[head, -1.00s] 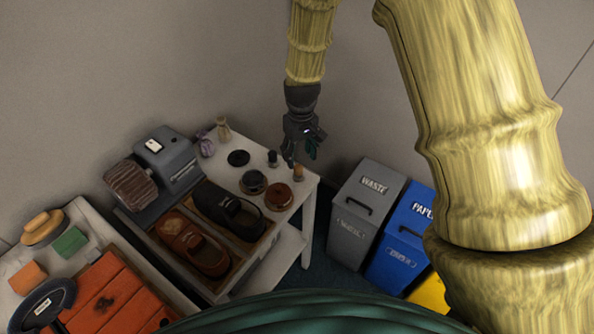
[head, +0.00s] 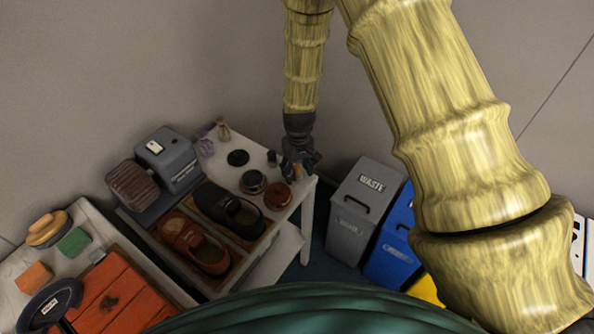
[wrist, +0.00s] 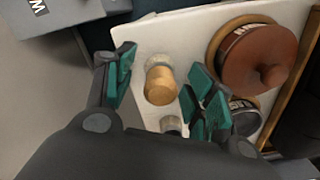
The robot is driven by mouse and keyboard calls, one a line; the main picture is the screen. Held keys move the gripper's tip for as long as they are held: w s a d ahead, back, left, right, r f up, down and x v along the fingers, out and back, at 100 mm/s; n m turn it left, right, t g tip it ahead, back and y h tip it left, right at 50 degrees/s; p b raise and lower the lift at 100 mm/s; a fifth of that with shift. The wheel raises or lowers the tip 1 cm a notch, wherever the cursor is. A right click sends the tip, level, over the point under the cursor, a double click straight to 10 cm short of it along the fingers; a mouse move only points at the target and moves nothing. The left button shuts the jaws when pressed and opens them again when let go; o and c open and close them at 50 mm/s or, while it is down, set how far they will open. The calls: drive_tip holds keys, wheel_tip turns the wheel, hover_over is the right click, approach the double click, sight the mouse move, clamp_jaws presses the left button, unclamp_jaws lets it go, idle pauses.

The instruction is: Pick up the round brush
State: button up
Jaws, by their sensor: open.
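A small upright round brush with a light wooden body and a pale end (wrist: 160,85) stands near the corner of the white table. In the wrist view it lies between the fingers of my open gripper (wrist: 160,76), with a gap on both sides. In the head view my gripper (head: 298,162) is over the table's right corner and hides much of the brush (head: 297,171). My gripper holds nothing.
A brown-topped round tin (wrist: 262,58) stands close to the right finger. A small pale-topped item (wrist: 170,124) is near the brush. Shoes (head: 195,248) sit in a tray to the left. A grey waste bin (head: 352,225) stands beside the table.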

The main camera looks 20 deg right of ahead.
sight(297, 166)
drive_tip(key=shift+f, duration=0.1)
drive_tip(key=c, duration=1.1)
drive_tip(key=shift+o, duration=0.2)
drive_tip(key=shift+r+b, duration=0.4)
drive_tip(key=shift+r, duration=0.4)
drive_tip(key=shift+r+b, duration=0.35)
drive_tip(key=shift+r, duration=0.55)
drive_tip(key=s+b, duration=0.1)
drive_tip(key=s, duration=0.4)
drive_tip(key=s+r+b, duration=0.1)
drive_tip(key=s, duration=0.4)
drive_tip(key=s+a+b, duration=0.1)
drive_tip(key=s, duration=0.5)
drive_tip(key=shift+r, duration=0.3)
